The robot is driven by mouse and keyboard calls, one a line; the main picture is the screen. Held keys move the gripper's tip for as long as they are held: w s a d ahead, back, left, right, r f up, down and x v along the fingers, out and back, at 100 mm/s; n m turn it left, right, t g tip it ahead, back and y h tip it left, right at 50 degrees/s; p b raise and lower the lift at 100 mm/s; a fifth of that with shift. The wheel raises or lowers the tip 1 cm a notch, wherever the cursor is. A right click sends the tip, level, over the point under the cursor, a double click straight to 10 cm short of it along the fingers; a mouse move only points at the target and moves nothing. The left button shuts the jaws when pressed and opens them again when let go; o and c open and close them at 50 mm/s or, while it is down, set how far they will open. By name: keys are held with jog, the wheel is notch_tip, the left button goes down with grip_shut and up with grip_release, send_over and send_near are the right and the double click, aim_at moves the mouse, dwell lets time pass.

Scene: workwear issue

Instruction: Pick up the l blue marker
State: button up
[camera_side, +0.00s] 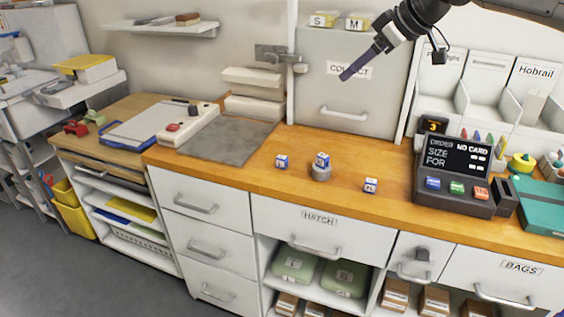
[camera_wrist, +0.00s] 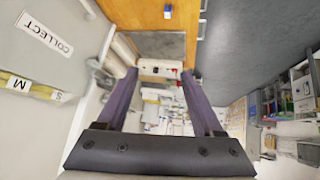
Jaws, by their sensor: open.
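Three small blue-and-white cube markers stand on the wooden counter (camera_side: 240,178); their letters are too small to read surely. One marker (camera_side: 282,161) is at the left, one (camera_side: 322,159) sits on a round grey stand (camera_side: 321,173), and one (camera_side: 370,185) is at the right with some red on it. I cannot tell which is the l blue marker. My gripper (camera_side: 350,70) is open and empty, high above the counter in front of the COLLECT cabinet, pointing down-left. In the wrist view, its purple fingers (camera_wrist: 158,78) are spread, with one small cube (camera_wrist: 168,11) at the top edge.
A dark order panel (camera_side: 458,158) with coloured keys stands right of the markers. The COLLECT cabinet (camera_side: 318,100) rises behind. A grey mat (camera_side: 230,140) and white trays (camera_side: 250,107) lie left. The counter around the markers is clear.

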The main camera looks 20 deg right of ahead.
jog(key=w+a+f+g, duration=0.1)
jog(key=w+a+f, duration=0.2)
jog(key=w+f, duration=0.6)
jog(key=g, duration=0.2)
send_near(285, 158)
jog(key=x, duration=0.4)
jog(key=shift+a, duration=0.2)
jog(key=shift+x, duration=3.05)
jog(key=shift+d, duration=0.1)
grip_shut()
